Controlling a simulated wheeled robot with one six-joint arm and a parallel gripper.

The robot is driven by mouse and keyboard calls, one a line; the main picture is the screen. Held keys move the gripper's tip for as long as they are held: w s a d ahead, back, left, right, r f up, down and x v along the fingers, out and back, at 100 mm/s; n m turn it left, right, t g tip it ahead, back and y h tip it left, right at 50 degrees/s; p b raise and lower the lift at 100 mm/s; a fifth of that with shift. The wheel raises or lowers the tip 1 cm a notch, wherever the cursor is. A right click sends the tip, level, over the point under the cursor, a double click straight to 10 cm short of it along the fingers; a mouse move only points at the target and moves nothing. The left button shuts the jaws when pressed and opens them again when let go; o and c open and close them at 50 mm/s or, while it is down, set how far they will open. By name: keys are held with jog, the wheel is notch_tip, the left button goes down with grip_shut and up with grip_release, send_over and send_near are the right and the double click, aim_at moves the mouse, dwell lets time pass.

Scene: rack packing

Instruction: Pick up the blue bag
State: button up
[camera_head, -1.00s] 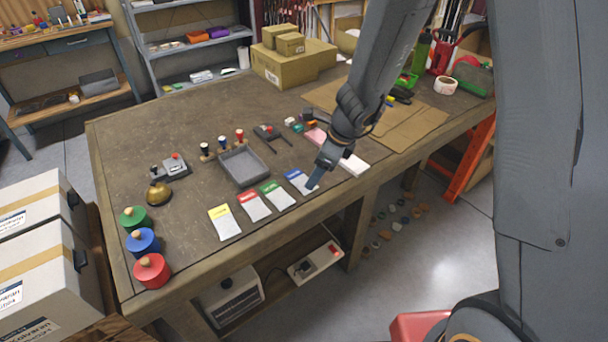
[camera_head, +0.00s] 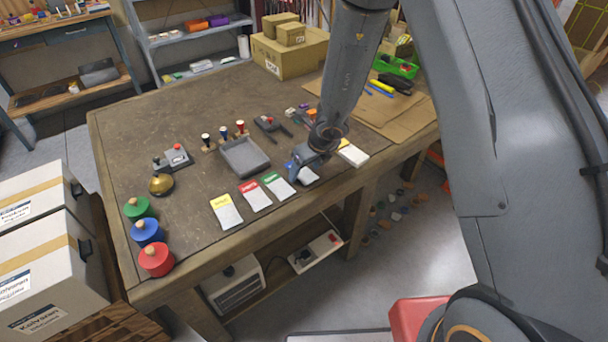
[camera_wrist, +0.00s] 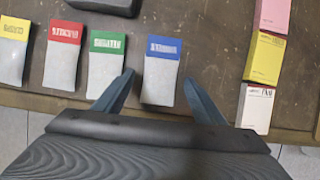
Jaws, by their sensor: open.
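The blue bag (camera_wrist: 161,72) is a small grey-white packet with a blue top band. It lies flat on the workbench (camera_head: 130,110), at the right end of a row of similar bags. My gripper (camera_wrist: 158,88) is open in the wrist view, with one finger on each side of the bag's lower part; I cannot tell the height gap.
Green (camera_head: 279,187), red (camera_head: 256,196) and yellow (camera_head: 226,211) bags lie to the left. A grey tray (camera_head: 262,170) is behind them. Stacked pink, yellow and white pads (camera_wrist: 258,108) lie to the right. The bench's front edge is close.

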jog(key=shift+w+f, duration=0.1)
jog(key=shift+f, duration=0.15)
jog(key=c, duration=1.2)
jog(key=shift+o, duration=0.2)
jog(key=shift+r, duration=0.2)
